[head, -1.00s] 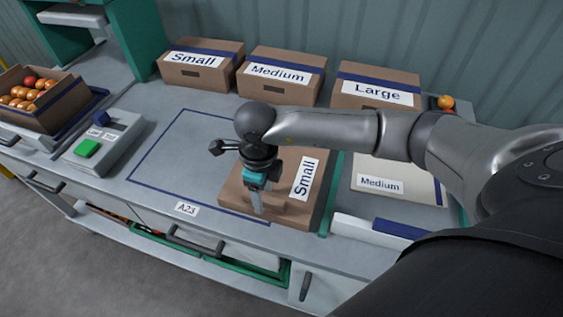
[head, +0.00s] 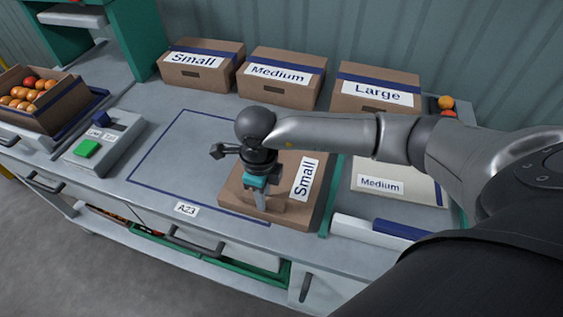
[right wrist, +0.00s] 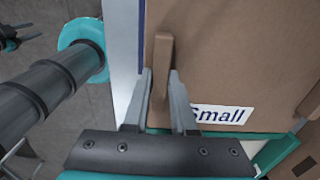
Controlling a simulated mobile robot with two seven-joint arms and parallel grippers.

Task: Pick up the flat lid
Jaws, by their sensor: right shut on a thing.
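The flat lid (head: 238,194) is a shallow brown cardboard piece with a white "Small" label. The lid appears to rest on the bench. A dark forked part at the left edge of the right wrist view may be my left gripper (right wrist: 14,38); its fingers are unclear.
Boxes labelled Small (head: 200,77), Medium (head: 282,93) and Large (head: 372,105) stand along the back. A pale "Medium" panel (head: 400,172) lies to the right. A green-button device (head: 120,135) and a tomato crate (head: 62,108) are left.

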